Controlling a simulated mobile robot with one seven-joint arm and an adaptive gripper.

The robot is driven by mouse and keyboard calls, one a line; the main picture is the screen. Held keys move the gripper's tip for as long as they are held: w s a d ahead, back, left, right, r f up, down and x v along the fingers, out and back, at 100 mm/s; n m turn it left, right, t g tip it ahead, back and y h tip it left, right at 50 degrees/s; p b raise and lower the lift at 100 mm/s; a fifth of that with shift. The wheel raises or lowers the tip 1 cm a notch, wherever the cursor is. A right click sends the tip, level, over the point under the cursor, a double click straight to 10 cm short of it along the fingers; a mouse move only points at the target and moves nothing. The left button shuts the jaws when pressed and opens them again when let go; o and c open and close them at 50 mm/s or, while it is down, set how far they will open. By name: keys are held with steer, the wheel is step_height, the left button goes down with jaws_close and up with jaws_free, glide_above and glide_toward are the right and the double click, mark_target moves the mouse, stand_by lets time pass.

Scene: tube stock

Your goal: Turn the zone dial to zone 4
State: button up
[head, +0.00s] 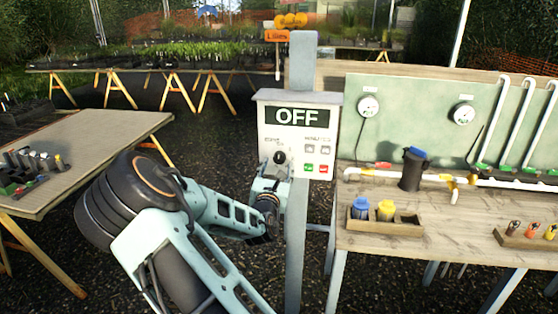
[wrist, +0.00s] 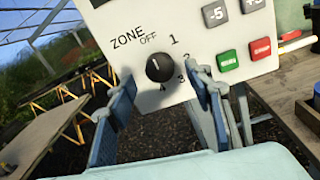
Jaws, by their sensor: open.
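The control box (head: 300,138) is white, mounted on a grey post, and its display reads OFF. Its zone dial (wrist: 159,67) is a round black knob with a white mark pointing up toward OFF; it also shows in the head view (head: 280,158). Labels 1, 2, 3 and 4 run clockwise down its right side, with 4 near the bottom. My gripper (wrist: 160,80) is open and empty, its blue-grey fingertips left and right of the dial and a little below it. I cannot tell how far they are from the panel.
Green (wrist: 228,61) and red (wrist: 260,49) buttons sit right of the dial. A workbench (head: 385,242) with gauges, pipes and a wooden tray stands right of the post. Another table (head: 95,150) stands at left. Dark gravel lies between.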

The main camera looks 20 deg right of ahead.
mark_target(279, 160)
steer(key=shift+x, duration=1.85)
steer(key=shift+c, duration=0.3)
steer(key=c, duration=1.1)
